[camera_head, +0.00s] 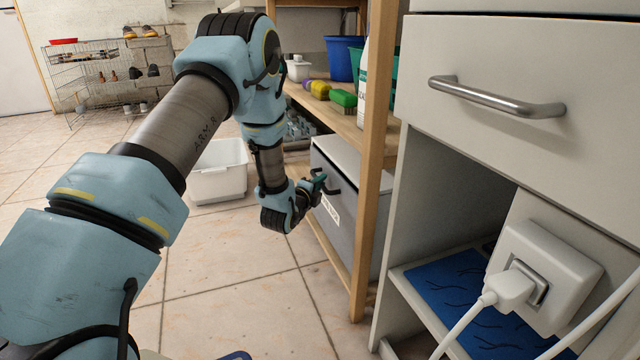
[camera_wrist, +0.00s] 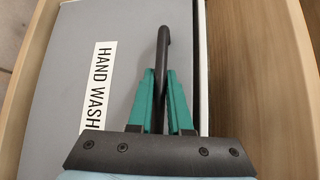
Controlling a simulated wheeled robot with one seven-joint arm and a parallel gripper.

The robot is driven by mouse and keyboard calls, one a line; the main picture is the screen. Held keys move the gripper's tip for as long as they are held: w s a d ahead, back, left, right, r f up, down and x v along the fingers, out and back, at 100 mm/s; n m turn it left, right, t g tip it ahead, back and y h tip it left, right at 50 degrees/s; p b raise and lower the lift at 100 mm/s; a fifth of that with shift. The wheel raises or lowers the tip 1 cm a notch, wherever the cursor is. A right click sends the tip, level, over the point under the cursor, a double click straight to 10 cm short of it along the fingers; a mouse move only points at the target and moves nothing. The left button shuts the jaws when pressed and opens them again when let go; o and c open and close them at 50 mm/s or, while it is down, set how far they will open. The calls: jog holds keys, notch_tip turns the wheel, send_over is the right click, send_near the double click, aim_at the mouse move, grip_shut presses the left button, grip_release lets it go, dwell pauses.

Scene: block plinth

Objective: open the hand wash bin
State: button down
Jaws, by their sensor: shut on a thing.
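The hand wash bin (camera_head: 345,215) is a grey box with a white lid on the lower level of a wooden shelf. Its front has a white label (camera_wrist: 99,90) reading HAND WASH, seen in the wrist view, and a dark bar handle (camera_wrist: 163,50). My gripper (camera_wrist: 162,88) has green fingers, one on each side of the handle, and is shut on it. In the head view my gripper (camera_head: 319,183) is at the bin's upper front. The bin's right part is hidden behind a wooden post in the head view.
The wooden post (camera_head: 371,150) stands close right of the bin. A white cabinet with a drawer handle (camera_head: 497,98) is at the right. A white tub (camera_head: 219,185) is on the floor behind my arm. Brushes (camera_head: 343,98) lie on the shelf above. The tiled floor in front is clear.

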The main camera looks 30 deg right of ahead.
jog(key=shift+a, duration=0.1)
jog(key=w+a+p, duration=0.1)
jog(key=w+a, duration=0.1)
jog(key=a, duration=1.4)
jog(key=shift+a+p, duration=0.2)
jog(key=shift+p, duration=0.1)
jog(key=c, duration=1.1)
grip_release()
jog(key=p+v, duration=0.3)
jog(key=v, duration=0.7)
jog(key=shift+s+a+r, duration=0.1)
jog(key=shift+s+a, duration=0.1)
jog(key=shift+a, duration=0.1)
jog(key=shift+w, duration=0.1)
